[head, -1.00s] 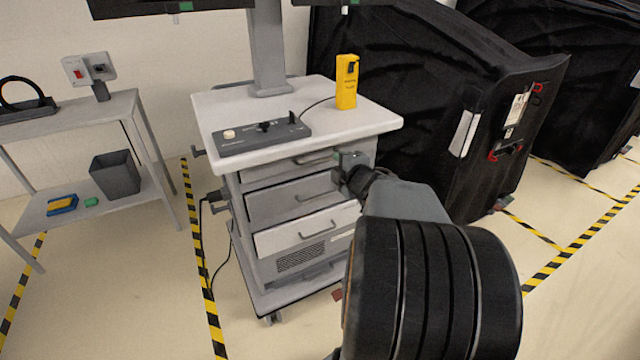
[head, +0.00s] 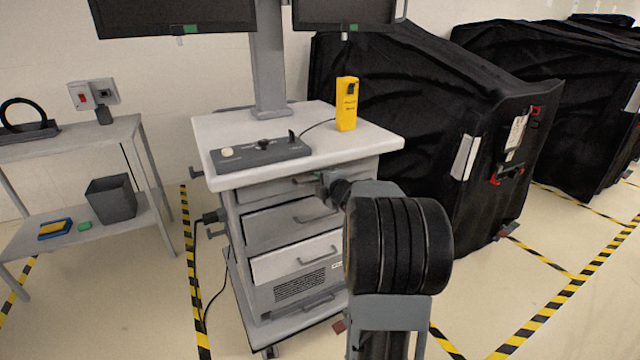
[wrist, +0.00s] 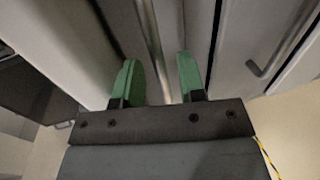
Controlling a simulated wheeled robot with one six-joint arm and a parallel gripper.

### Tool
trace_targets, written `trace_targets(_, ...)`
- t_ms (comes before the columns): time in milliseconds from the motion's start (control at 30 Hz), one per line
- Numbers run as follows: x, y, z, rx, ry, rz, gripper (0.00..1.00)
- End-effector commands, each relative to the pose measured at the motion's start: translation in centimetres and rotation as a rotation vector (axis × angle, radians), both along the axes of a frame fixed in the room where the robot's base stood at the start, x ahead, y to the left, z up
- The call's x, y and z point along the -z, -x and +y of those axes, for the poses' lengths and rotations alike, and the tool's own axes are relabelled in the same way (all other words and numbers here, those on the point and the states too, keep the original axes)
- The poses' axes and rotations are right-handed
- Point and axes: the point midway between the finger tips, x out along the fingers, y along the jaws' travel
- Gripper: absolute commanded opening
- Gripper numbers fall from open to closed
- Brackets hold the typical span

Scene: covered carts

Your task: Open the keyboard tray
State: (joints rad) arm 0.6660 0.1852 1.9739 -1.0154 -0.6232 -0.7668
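The keyboard tray appears to be the shallow top front (head: 262,191) just under the white worktop of the grey cart, and it looks closed. My gripper (head: 322,184) is at this front's right part and covers part of its bar handle. In the wrist view, my gripper (wrist: 159,78) is open, with one green fingertip on each side of a metal bar handle (wrist: 150,45). The bar runs between the fingers, with gaps visible; I cannot tell whether the fingertips reach past it.
Two drawers with handles, a middle one (head: 270,229) and a lower one (head: 280,265), sit below. The worktop (head: 365,146) holds a control box (head: 262,153) and a yellow device (head: 347,103). A black covered cart (head: 420,110) stands close on the right, a grey shelf (head: 130,135) on the left.

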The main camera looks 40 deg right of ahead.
Motion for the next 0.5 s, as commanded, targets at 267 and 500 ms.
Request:
trace_targets(267, 0.3, -1.5, -0.1, -0.001, 0.0, 0.001, 0.37)
trace_targets(500, 0.3, -1.6, -0.2, 0.0, 0.0, 0.0, 0.37)
